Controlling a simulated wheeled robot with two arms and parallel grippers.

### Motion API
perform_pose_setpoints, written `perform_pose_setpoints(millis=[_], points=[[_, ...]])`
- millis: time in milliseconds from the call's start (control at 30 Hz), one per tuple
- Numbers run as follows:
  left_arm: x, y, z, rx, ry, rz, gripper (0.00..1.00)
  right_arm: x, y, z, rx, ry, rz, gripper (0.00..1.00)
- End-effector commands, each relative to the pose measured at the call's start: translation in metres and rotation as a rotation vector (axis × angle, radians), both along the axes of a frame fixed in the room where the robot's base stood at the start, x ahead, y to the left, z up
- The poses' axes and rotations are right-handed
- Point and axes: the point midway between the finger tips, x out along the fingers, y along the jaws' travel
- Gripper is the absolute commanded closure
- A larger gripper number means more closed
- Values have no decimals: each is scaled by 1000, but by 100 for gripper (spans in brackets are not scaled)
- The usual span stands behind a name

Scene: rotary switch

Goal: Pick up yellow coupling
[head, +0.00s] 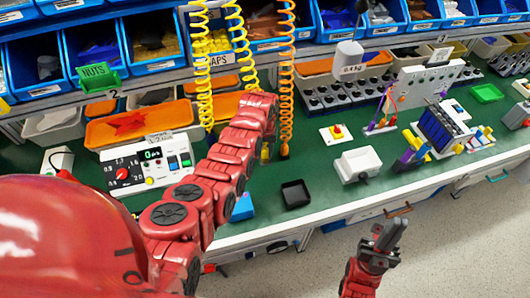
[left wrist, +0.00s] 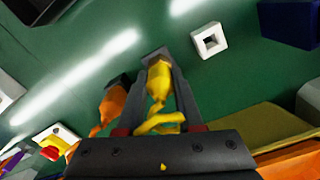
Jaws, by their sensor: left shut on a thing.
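The yellow coupling (left wrist: 159,82) sits between the fingers of my left gripper (left wrist: 157,62) in the left wrist view, which are shut on it. A yellow loop of hose shows just below it, close to the gripper body. In the head view my red left arm covers most of this gripper; a small yellow patch (head: 266,152) shows beside the arm, but I cannot tell what it is. My right gripper (head: 390,236) is low at the right in the head view, in front of the bench and away from the couplings. Its finger gap is unclear.
An orange coiled hose (head: 286,80) hangs just right of my left arm; its orange coupling (left wrist: 110,104) is close left of the gripper. Yellow coiled hoses (head: 202,70) hang further left. A black tray (head: 296,194) and a white box (head: 358,165) stand on the green bench.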

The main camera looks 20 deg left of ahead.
Motion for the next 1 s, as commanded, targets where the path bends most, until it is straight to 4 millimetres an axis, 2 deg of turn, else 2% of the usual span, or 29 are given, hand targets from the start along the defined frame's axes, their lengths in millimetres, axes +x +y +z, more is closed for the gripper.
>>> perform_pose_setpoints(millis=[367,633,833,1000], points=[[0,0,1,0,-1,0,100,0,0,0,0,0,0,100],[2,0,12,0,-3,-1,100,0,0,-6,0,0,0,100],[2,0,31,1,-6,-1,100,0,0,-15,0,0,0,100],[2,0,62,1,-9,0,100,0,0,-28,0,0,0,100]])
